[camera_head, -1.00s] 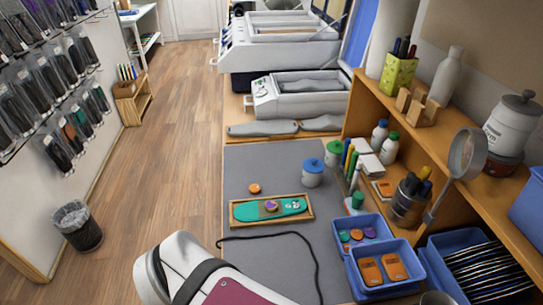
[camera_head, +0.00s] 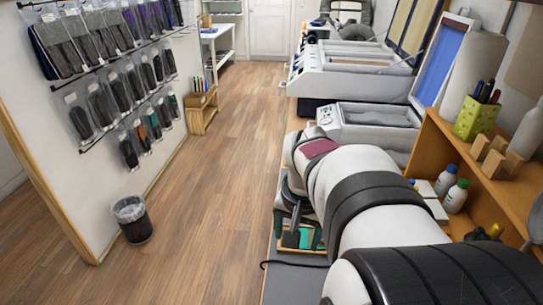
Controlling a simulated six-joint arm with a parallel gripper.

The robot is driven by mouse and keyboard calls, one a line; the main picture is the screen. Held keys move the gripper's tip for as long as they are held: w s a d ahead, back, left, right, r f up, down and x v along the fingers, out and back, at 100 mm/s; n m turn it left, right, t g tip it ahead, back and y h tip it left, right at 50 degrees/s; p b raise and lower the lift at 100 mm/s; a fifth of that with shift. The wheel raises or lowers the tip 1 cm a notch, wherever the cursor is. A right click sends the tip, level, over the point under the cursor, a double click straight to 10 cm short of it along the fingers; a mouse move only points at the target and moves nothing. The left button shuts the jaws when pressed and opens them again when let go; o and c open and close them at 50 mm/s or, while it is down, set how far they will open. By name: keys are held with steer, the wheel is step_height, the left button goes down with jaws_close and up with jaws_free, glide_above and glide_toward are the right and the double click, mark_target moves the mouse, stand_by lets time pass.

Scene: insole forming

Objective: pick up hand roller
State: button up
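I cannot make out a hand roller. My arm reaches from the lower right across the worktop, and my gripper (camera_head: 291,232) points down at the bench's left edge. The gripper is small and dark here, partly covered by my arm, and I cannot tell whether its fingers are apart or hold anything. Just behind and beside it, parts of a teal insole (camera_head: 305,239) show in a wooden tray (camera_head: 314,251). My arm hides most of the tray and the middle of the worktop.
A white forming machine (camera_head: 370,121) stands behind my arm. White bottles (camera_head: 456,196) and a shelf (camera_head: 483,170) are at right. A waste bin (camera_head: 132,220) stands on the floor.

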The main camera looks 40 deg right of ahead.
steer(key=s+d+f+m+h, duration=0.15)
steer(key=s+d, duration=0.25)
steer(key=d, duration=0.6)
steer(key=s+d+f+m+g+h, duration=0.15)
steer(key=s+d, duration=0.25)
steer(key=d, duration=0.5)
steer(key=s+d+f+m, duration=0.1)
steer(key=s+d+m, duration=0.25)
steer(key=d, duration=0.65)
steer(key=shift+n, duration=0.35)
steer(key=x, duration=0.5)
steer(key=s+x, duration=0.1)
steer(key=x, duration=1)
steer(key=shift+s+d+f, duration=0.1)
steer(key=shift+s+d, duration=0.05)
steer(key=shift+s, duration=0.25)
jaws_close()
